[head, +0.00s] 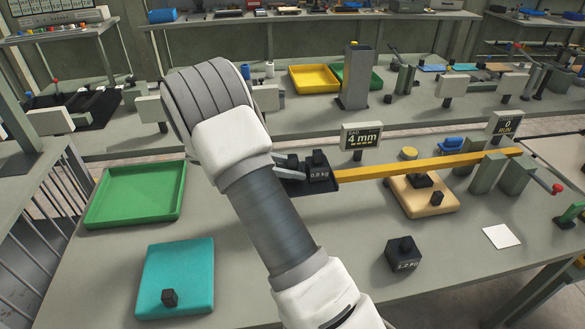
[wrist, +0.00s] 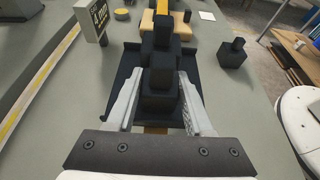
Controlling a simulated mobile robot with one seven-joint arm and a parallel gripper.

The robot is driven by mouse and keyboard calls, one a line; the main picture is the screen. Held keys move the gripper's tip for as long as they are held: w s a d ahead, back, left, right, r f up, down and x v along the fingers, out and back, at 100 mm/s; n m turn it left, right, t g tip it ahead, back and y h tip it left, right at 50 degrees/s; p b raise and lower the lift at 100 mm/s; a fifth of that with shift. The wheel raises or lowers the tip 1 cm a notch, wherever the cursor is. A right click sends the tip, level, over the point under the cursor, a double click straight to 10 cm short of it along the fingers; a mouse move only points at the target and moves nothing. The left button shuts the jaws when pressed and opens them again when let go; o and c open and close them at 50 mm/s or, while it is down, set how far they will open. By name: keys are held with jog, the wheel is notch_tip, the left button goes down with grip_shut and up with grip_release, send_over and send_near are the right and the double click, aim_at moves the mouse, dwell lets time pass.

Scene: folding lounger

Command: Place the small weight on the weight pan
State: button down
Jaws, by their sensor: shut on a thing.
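The weight pan (head: 331,182) is a dark flat tray at the left end of a yellow beam; it also shows in the wrist view (wrist: 124,90). My gripper (head: 289,163) is over the pan. In the wrist view its fingers (wrist: 160,108) are shut on a small black knobbed weight (wrist: 158,96), over the near part of the pan. Whether that weight touches the pan is hidden. Another black weight, marked 0.8 kg (head: 319,173), stands upright on the pan just beyond the held one (wrist: 162,46). In the head view my arm and fingers largely hide the held weight.
A 1.2 kg weight (head: 404,257) stands on the table at right. A display reading 4 mm (head: 361,138) stands close behind the pan. The front table middle is clear.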

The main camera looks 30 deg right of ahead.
jog(key=shift+f, duration=0.1)
jog(key=shift+c, duration=1.4)
grip_release()
